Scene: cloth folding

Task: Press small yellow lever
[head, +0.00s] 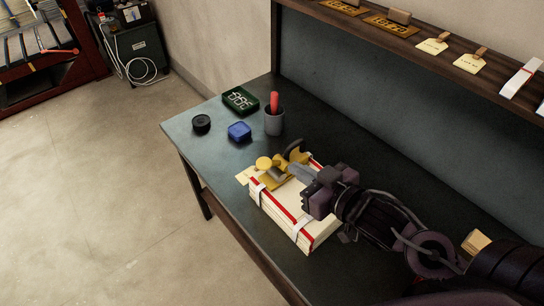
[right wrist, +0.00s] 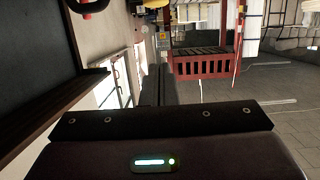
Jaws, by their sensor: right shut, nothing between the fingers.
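A yellow mechanism (head: 284,180) with a round yellow knob (head: 263,163) sits at the far left end of a cream stack with red edging and white straps (head: 285,208) on the table. I take the knob to be on the small lever, but its shape is small in view. My right gripper (head: 294,170) is shut and empty, its tip at or just above the mechanism beside the knob. I cannot tell whether it touches. In the right wrist view a bit of yellow (right wrist: 155,3) shows at the top edge. My left gripper is out of view.
A shelf (head: 440,60) with tags runs along the back.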

